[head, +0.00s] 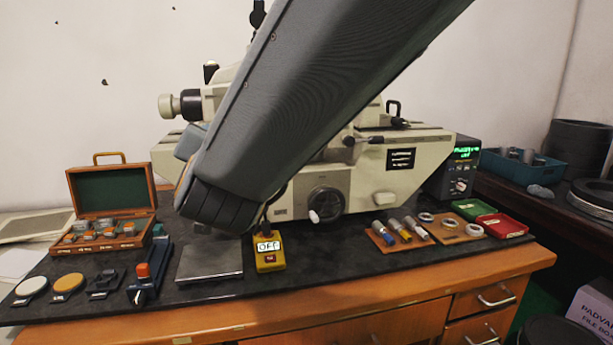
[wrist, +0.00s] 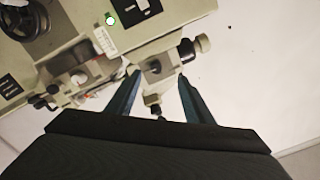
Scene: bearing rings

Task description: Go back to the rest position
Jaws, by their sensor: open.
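My gripper (wrist: 155,76) shows in the wrist view, its two dark fingers apart with nothing between them. Behind the fingers is part of the cream measuring machine (wrist: 100,45) and the pale wall. In the head view my grey arm crosses in front of the same machine (head: 415,165) and hides its middle. My gripper is not visible in the head view. Several bearing rings lie on a wooden board (head: 455,237) at the right of the black mat (head: 330,257).
An open wooden case (head: 135,205) stands at the left. A flat metal plate (head: 210,262), a yellow box marked OFF (head: 268,251), green (head: 472,208) and red (head: 502,226) trays and a digital readout (head: 460,170) surround the machine. A blue bin (head: 535,170) stands far right.

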